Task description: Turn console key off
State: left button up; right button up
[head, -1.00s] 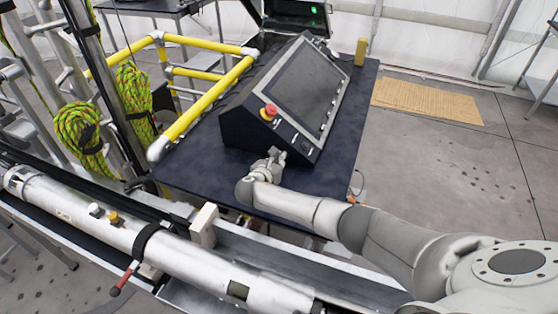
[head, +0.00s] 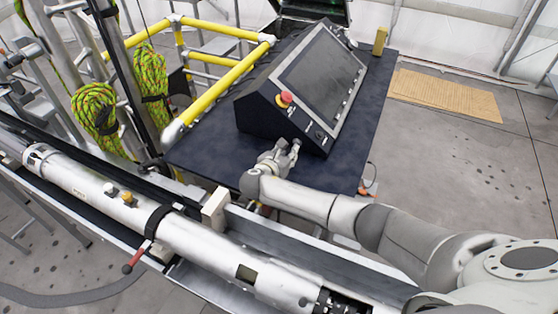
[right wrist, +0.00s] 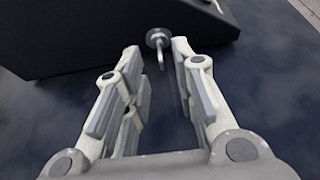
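The dark console (head: 262,115) with a sloped screen stands on the dark table, a red emergency button (head: 284,99) on its panel. My right gripper (head: 289,146) is just in front of the console's lower front. In the right wrist view the right gripper (right wrist: 155,48) is open and empty, a finger on each side. A round metal key switch with a thin key (right wrist: 158,41) shows on the console's dark front (right wrist: 95,35), between and beyond the fingertips; I see no contact. In the head view the key cannot be made out. My left gripper is out of view.
The dark table top (head: 350,150) is clear right of the console. Yellow railings (head: 215,95) and green rope coils (head: 95,105) stand at left. A long silver tube (head: 190,235) lies in front of the table. A small yellow block (head: 380,41) stands at the back corner.

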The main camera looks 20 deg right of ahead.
jog(key=v, duration=0.8)
jog(key=shift+d, duration=0.1)
